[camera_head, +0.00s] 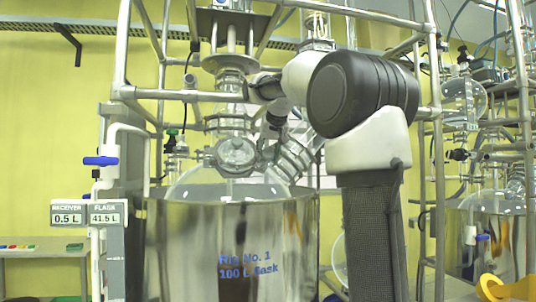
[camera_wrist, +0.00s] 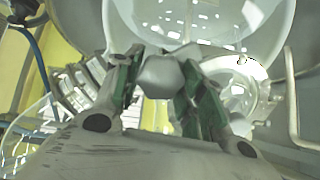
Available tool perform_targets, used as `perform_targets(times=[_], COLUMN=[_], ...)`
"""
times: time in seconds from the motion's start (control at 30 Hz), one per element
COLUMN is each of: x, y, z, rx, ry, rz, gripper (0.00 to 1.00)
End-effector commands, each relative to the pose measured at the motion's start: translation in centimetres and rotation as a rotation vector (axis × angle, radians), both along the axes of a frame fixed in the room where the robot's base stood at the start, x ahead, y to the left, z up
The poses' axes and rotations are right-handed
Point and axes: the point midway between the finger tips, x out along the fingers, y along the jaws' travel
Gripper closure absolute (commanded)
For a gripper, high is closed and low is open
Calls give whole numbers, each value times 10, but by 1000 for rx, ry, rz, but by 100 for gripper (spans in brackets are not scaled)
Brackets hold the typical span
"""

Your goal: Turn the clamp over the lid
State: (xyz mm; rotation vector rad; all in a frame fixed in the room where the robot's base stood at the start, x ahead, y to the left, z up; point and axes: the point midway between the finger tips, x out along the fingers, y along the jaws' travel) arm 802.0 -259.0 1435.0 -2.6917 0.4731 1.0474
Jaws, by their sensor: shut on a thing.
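My gripper (camera_wrist: 160,85) is in the wrist view, its green-padded fingers on either side of a grey, faceted piece, the clamp (camera_wrist: 164,76). The fingers are shut on it. The round glass lid (camera_wrist: 238,82) is just right of the fingers in the wrist view. In the head view the lid (camera_head: 236,154) is a round disc with a metal rim on the front of the glass vessel, above the steel pot. My arm comes in from the right there. The fingertips and clamp are small and partly hidden among glass and tubes.
The steel pot (camera_head: 230,252) marked "Rig No. 1" stands below. Metal frame tubes (camera_head: 185,95) cross near my arm, and a ribbed glass pipe (camera_head: 295,155) is right of the lid. A blue-handled valve (camera_head: 100,161) and display (camera_head: 85,213) are left.

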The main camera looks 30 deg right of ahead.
Motion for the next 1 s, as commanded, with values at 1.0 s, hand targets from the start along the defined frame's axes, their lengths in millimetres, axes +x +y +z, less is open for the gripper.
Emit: perform_targets(times=[1.0], x=[-2], y=[-2], z=[-1], rx=[673], ry=[-218], rz=[-595], gripper=[84])
